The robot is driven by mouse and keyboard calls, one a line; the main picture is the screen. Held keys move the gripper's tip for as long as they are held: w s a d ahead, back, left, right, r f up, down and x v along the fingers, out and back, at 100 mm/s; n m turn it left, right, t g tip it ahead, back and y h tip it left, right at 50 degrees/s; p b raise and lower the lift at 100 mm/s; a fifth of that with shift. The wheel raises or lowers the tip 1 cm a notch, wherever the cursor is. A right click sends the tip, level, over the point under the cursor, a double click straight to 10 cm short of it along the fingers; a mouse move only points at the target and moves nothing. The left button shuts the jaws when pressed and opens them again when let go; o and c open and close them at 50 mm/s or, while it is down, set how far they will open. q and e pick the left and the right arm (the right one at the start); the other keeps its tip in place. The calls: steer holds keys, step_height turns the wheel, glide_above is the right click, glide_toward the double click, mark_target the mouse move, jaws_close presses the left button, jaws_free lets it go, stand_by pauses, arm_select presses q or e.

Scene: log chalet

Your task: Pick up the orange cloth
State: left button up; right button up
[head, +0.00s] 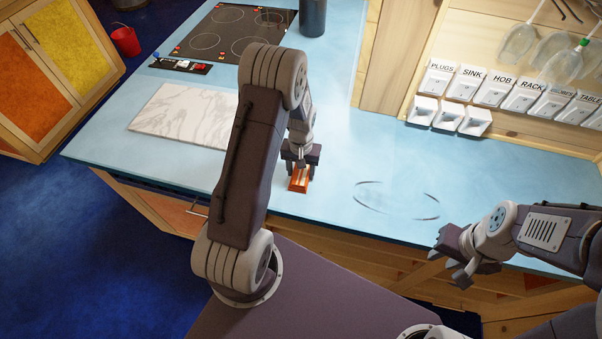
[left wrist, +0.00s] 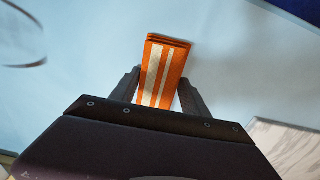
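The orange cloth (head: 298,184) is a small folded strip with pale stripes. It is near the front edge of the blue counter in the head view. My left gripper (head: 301,172) points down over it. In the left wrist view the cloth (left wrist: 162,75) lies between the two dark fingers of my left gripper (left wrist: 160,88), one along each long side. The fingers are very close to its edges; I cannot tell whether they press on it. The cloth's near end is hidden behind the gripper body. My right gripper (head: 448,268) is open and empty, right of the cloth, by the counter's front edge.
A marble board (head: 180,115) lies left on the blue counter (head: 345,150), with a black hob (head: 228,35) behind it. A dark canister (head: 312,18) stands at the back. Several labelled switches and white bins (head: 448,115) line the right wall. The counter around the cloth is clear.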

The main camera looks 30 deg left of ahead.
arm_select(q)
steer(key=c, duration=0.4)
